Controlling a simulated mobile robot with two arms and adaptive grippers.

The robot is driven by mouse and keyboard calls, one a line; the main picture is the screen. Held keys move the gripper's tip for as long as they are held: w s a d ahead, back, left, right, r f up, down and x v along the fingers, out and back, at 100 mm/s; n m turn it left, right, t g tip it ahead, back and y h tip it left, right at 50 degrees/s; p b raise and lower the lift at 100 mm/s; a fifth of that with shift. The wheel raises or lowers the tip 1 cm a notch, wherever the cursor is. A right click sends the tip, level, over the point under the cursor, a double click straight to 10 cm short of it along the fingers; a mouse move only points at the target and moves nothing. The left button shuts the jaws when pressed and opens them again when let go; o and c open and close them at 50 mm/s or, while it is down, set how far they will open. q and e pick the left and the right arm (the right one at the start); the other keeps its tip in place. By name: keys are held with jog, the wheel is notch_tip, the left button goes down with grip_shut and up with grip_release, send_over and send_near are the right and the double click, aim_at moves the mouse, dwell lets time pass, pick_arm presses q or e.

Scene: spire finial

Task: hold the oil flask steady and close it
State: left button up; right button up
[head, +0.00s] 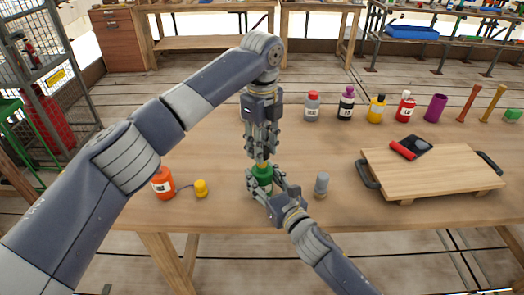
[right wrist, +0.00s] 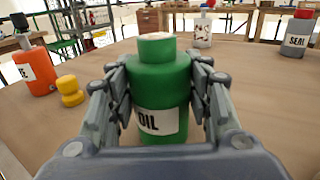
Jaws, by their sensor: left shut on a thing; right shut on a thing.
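The green oil flask (head: 263,184) stands on the wooden table. In the right wrist view the flask (right wrist: 160,85) is upright, with an "OIL" label and a pale top on its neck. My right gripper (head: 262,188) is shut on its body, one finger on each side, also in the right wrist view (right wrist: 163,100). My left gripper (head: 262,155) points down directly above the flask. It is shut on a small orange-tan piece (head: 262,164), mostly hidden by the fingers. I cannot tell whether this piece touches the neck.
An orange bottle (head: 163,183) and a small yellow piece (head: 201,188) stand to the left. A small grey piece (head: 321,184) stands to the right. A wooden board (head: 440,170) with dark handles lies farther right. Several bottles line the back, including a grey one (head: 312,107).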

aim_at(262, 179)
pick_arm(q)
jog(key=shift+f, duration=0.65)
jog(key=shift+f, duration=0.9)
jog(key=shift+f, duration=0.6)
